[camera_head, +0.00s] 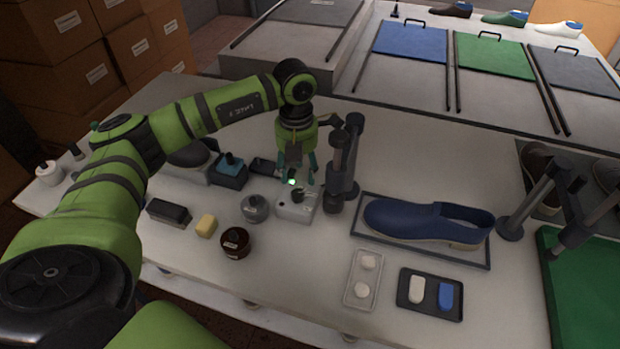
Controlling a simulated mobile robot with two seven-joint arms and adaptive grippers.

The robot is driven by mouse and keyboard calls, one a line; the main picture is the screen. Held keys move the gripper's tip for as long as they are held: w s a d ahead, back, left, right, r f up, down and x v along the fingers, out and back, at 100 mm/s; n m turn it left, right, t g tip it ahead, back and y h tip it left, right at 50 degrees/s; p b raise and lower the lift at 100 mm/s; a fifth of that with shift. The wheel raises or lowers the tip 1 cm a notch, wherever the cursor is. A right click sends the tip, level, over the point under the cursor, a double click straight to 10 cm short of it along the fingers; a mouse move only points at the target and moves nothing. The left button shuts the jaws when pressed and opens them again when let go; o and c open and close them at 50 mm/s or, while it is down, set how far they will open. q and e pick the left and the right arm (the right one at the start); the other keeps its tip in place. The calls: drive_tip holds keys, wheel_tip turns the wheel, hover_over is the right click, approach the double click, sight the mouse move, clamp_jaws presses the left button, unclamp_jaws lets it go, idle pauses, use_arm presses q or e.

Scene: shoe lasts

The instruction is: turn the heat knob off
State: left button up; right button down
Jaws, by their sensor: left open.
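A small light grey box (291,212) stands on the white table near the middle of the view. A dark knob (297,195) sits on its top, and a small green light glows close to the knob. I take this to be the heat knob; its exact setting is too small to read. My left gripper (298,180) points down just above and behind the knob. Its teal fingers are apart, with nothing visible between them. I cannot tell whether a fingertip touches the knob. My right gripper is not in view.
Dark upright posts (337,175) stand close right of the box. A blue shoe (425,220) lies on a tray further right. A round grey pot (254,208), a dark red jar (235,243) and a yellow block (206,225) sit to the left. Table behind the shoe is clear.

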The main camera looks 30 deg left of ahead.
sight(297, 193)
use_arm(q)
drive_tip(key=f+p, duration=0.1)
drive_tip(key=f, duration=0.1)
drive_tip(key=s+f+p, duration=0.1)
drive_tip(key=f, duration=0.1)
drive_tip(key=shift+s+f, duration=0.15)
drive_tip(key=shift+w+f, duration=0.15)
drive_tip(key=shift+f, duration=0.45)
drive_tip(key=shift+w+f, duration=0.15)
drive_tip(key=shift+f, duration=0.4)
drive_tip(key=shift+s, duration=0.1)
drive_tip(key=c, duration=0.8)
clamp_jaws()
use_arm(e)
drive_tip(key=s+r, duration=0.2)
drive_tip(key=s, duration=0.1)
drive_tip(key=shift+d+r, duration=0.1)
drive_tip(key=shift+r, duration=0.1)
